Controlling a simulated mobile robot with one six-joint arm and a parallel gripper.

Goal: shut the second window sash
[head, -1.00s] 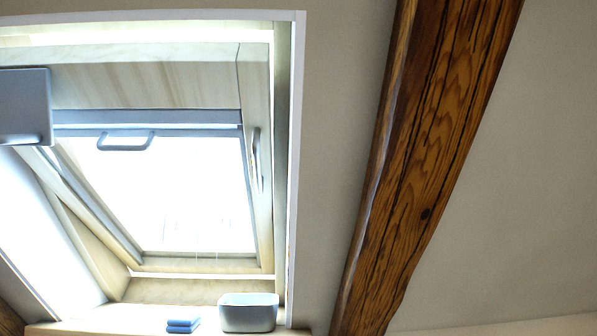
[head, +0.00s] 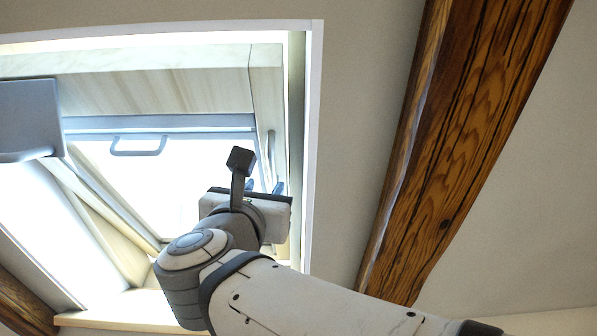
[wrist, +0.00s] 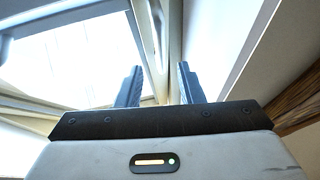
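A roof-window sash with a bright pane (head: 125,190) sits in the pale wooden frame, with a grey bar handle (head: 138,151) near its top. A slim upright handle (head: 271,152) shows on the right side of the frame. At the left, a blue-grey panel (head: 28,112) stands out in front of the frame; I cannot tell which sash is the second. My gripper (head: 265,186) is just below the upright handle in the head view. In the wrist view my gripper (wrist: 160,67) is open and empty, its fingers apart before the frame's right edge; contact is unclear.
A pale sill (head: 115,310) runs below the window; my arm covers its right part. A dark wooden beam (head: 460,140) slants down to the right of the window. The sloping wall between window and beam is clear.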

